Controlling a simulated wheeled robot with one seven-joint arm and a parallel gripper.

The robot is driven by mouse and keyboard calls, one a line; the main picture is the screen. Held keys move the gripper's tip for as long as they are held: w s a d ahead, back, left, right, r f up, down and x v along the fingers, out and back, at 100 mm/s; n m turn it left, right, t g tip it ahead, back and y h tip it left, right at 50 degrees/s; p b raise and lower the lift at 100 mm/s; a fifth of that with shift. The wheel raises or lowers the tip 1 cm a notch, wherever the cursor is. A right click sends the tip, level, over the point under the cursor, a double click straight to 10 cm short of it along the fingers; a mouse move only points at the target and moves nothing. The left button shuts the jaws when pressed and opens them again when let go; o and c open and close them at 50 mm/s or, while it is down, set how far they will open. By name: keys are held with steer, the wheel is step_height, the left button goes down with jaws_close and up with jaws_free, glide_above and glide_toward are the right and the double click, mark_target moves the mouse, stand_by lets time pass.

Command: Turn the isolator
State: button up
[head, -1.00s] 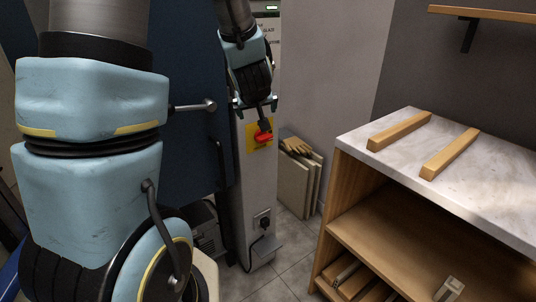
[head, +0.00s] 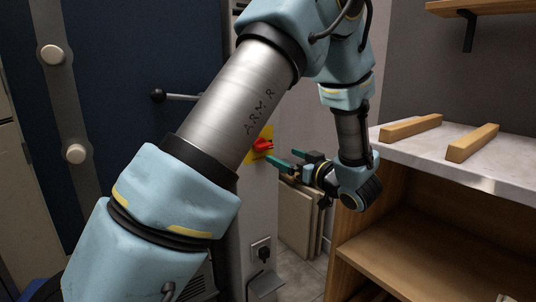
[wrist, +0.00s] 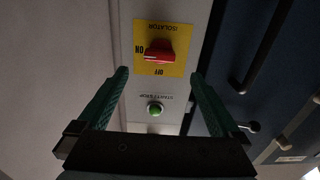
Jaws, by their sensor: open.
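The isolator is a red handle (wrist: 160,51) on a yellow plate (wrist: 180,33) on a pale post. In the wrist view its lettering is upside down. The handle lies about level there, its pale-marked end towards ON at left; OFF is below it. In the head view the red handle (head: 263,145) shows just past my forearm, which hides part of the plate. My gripper (head: 283,158) is to its right, its green fingers pointing at the post. In the wrist view my gripper (wrist: 159,76) is open and empty, the handle beyond its fingertips and between their lines.
A green start/stop button (wrist: 154,109) sits on the post near the isolator. A wooden unit with a pale top (head: 440,160) stands close on the right. Boards (head: 298,215) lean behind. A blue door with a lever (head: 160,96) is at left.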

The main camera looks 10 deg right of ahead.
steer(key=x, duration=0.8)
steer(key=shift+w+a+b, duration=0.2)
steer(key=shift+w+b, duration=0.05)
steer(key=shift+b, duration=0.05)
steer(key=shift+c, duration=0.2)
steer(key=c, duration=1.3)
steer(key=shift+f, duration=0.1)
steer(key=shift+c, duration=0.2)
steer(key=shift+n+b, duration=0.3)
steer(key=shift+n, duration=0.1)
steer(key=n+b, duration=1.7)
